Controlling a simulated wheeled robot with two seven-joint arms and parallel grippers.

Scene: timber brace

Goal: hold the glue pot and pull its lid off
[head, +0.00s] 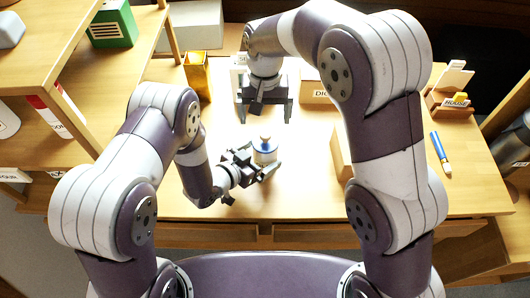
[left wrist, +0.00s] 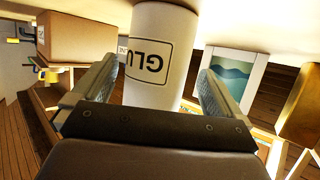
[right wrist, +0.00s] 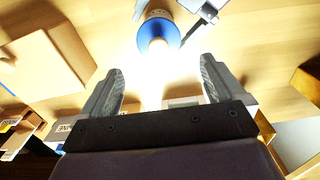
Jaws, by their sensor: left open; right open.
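The glue pot (head: 263,155) stands upright on the bench, white with a blue lid and a tan knob (head: 265,140). In the left wrist view the pot (left wrist: 158,60) appears upside down, with "GLU" readable on its label. My left gripper (head: 258,163) is open, low beside the pot, with its fingers on either side of the pot's body. My right gripper (head: 264,110) is open and empty, behind the pot in the head view. The right wrist view shows the blue lid (right wrist: 158,33) ahead, beyond the open fingertips, with part of my left gripper (right wrist: 203,14) beside it.
A wooden block (head: 341,158) lies right of the pot, and a labelled box (head: 314,88) stands behind. A gold container (head: 197,74) is at the back left. A blue marker (head: 440,153) and a card holder (head: 452,102) are at the right. A shelf (head: 62,60) rises at the left.

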